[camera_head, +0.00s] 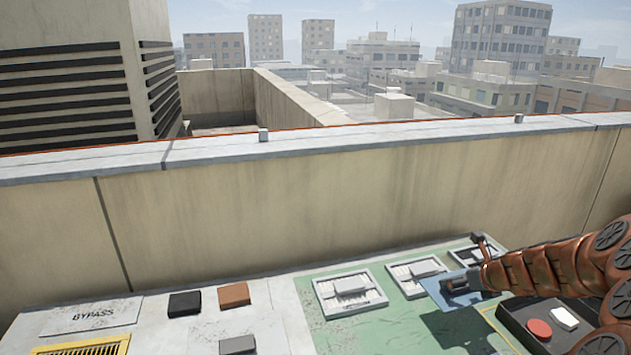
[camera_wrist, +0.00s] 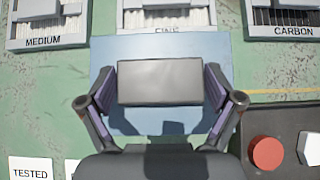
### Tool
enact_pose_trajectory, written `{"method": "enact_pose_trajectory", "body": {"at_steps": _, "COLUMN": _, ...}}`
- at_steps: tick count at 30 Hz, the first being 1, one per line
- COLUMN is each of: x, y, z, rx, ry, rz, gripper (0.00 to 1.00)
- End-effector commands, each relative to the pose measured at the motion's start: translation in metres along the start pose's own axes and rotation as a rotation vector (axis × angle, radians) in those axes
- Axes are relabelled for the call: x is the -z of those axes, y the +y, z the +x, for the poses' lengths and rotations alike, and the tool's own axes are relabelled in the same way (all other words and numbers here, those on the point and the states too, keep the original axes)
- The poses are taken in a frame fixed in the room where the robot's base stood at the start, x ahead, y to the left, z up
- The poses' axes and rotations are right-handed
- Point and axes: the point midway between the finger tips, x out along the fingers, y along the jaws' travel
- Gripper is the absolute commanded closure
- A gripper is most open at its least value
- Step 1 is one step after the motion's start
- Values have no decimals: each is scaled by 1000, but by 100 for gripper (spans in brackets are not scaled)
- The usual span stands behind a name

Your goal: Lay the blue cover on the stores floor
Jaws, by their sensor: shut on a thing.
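The blue cover (camera_wrist: 160,47) is a flat light-blue plate with a grey block-shaped handle (camera_wrist: 160,82) on top. My gripper (camera_wrist: 161,84) is shut on this handle, one finger at each end. In the head view the cover (camera_head: 437,297) shows at the tip of my gripper (camera_head: 466,283), over the green surface (camera_head: 400,330). The plate overlaps the lower edge of the filter marked FINE (camera_wrist: 168,17). I cannot tell whether the plate touches the surface. No area marked as stores floor can be read.
Filters marked MEDIUM (camera_wrist: 45,25) and CARBON (camera_wrist: 283,18) flank the cover. A black tray (camera_wrist: 285,122) with a red disc and a white piece lies right. Black (camera_head: 185,304), brown (camera_head: 233,295) and grey (camera_head: 237,345) blocks lie left. A parapet (camera_head: 330,215) stands behind.

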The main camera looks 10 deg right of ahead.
Motion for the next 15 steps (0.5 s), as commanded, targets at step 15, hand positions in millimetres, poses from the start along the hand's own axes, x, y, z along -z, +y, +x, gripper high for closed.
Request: {"method": "enact_pose_trajectory", "body": {"at_steps": 15, "x": -104, "y": 100, "z": 11, "rx": 69, "ry": 2, "rz": 62, "gripper": 56}}
